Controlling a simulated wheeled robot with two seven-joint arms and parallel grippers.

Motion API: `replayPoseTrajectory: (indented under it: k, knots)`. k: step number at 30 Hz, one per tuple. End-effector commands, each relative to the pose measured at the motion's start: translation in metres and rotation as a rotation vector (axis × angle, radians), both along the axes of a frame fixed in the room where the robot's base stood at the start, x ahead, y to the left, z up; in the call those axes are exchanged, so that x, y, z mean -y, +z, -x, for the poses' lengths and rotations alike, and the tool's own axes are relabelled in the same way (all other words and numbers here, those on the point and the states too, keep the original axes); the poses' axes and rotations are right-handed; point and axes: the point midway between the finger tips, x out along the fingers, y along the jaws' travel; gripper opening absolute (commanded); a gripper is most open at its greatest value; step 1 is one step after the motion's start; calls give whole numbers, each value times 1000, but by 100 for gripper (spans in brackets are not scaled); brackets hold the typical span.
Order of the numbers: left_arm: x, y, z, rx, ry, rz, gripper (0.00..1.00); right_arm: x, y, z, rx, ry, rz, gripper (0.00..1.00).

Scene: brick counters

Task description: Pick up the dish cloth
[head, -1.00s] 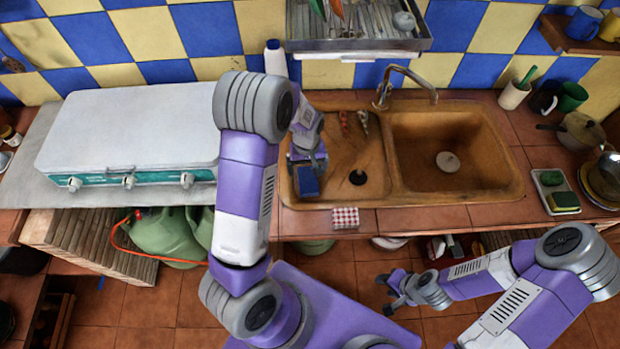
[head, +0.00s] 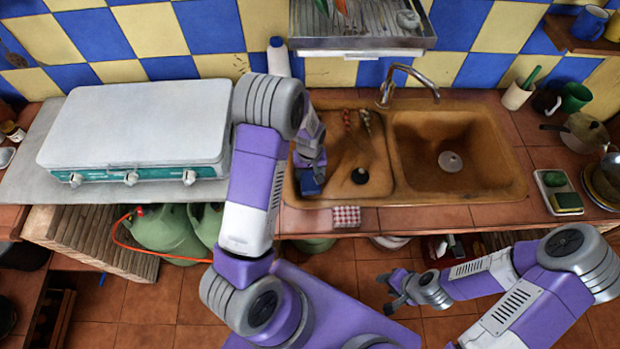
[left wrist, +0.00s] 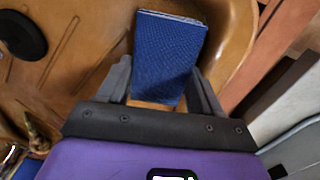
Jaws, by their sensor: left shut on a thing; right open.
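A blue, block-shaped folded piece with a woven texture, which looks like the dish cloth (head: 310,185), is at the front left of the brown sink's drainboard. It also shows large in the left wrist view (left wrist: 168,55). My left gripper (head: 309,170) is shut on it, with one finger on each side; the fingers (left wrist: 164,85) show in the left wrist view. Whether the cloth still touches the drainboard is hard to tell. My right gripper (head: 393,291) is open and empty, low in front of the counter.
The brown sink (head: 460,193) has an empty basin right of the drainboard. A red-and-white checked piece (head: 346,216) lies at the counter's front edge. A white stove (head: 140,125) stands left; a sponge tray (head: 560,195) is right. The faucet (head: 405,75) rises behind.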

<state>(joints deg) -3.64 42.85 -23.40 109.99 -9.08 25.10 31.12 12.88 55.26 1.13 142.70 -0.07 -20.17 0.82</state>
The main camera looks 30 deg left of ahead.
Motion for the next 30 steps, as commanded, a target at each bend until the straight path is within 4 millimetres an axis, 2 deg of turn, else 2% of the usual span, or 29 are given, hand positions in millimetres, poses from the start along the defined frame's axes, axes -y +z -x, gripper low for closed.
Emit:
replayPoseTrajectory:
  k: [7,10,21,25,30]
  knots:
    - [0,1,0,1,0,-1,36,0,0,0,0,0,0,47]
    - [0,8,-1,2,0,0,36,0,1,0,0,0,0,47]
    - [0,78,-1,4,0,1,36,0,8,0,0,0,0,47]
    - [0,94,-1,3,-1,0,36,0,9,0,0,0,0,47]
    - [0,101,0,0,-1,0,36,0,9,0,0,0,0,47]
